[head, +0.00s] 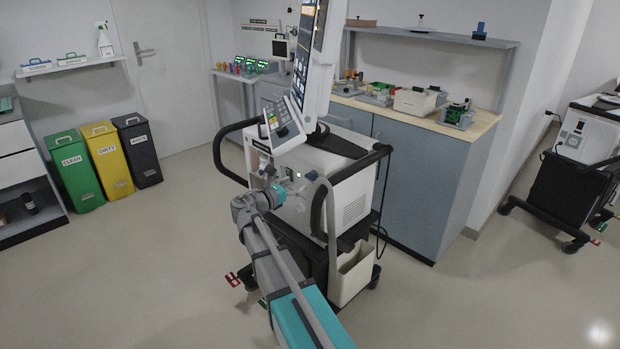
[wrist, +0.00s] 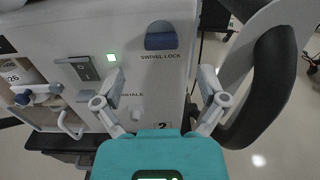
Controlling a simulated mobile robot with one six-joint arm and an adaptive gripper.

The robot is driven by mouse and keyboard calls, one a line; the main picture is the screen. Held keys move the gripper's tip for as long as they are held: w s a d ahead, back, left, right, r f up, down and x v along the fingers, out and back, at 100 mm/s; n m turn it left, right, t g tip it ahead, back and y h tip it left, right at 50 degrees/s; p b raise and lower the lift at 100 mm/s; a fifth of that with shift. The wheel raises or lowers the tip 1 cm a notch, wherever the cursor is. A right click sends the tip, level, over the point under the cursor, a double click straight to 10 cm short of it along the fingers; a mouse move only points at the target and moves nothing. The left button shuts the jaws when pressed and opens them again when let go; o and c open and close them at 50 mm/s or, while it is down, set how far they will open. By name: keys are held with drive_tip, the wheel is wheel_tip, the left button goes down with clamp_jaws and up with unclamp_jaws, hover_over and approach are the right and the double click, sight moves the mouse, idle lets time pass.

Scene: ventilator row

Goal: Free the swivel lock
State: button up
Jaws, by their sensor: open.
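The swivel lock is a dark blue tab (wrist: 161,38) on the pale side panel of the ventilator (head: 352,190), above a printed SWIVEL LOCK label (wrist: 160,57). My gripper (wrist: 162,76) is open and empty in the wrist view. Its two fingers are spread below the tab, one to each side, and I see no contact with it. In the head view, my arm reaches the near side of the ventilator.
A black curved handle (wrist: 265,85) stands close right of my gripper. A rocker switch (wrist: 84,68), a lit green lamp (wrist: 111,57) and an INHALE label lie left. The ventilator's screen (head: 309,55) rises above my arm.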

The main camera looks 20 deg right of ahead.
sight(308, 177)
drive_tip(key=shift+x, duration=3.15)
drive_tip(key=shift+c, duration=0.2)
drive_tip(key=c, duration=1.1)
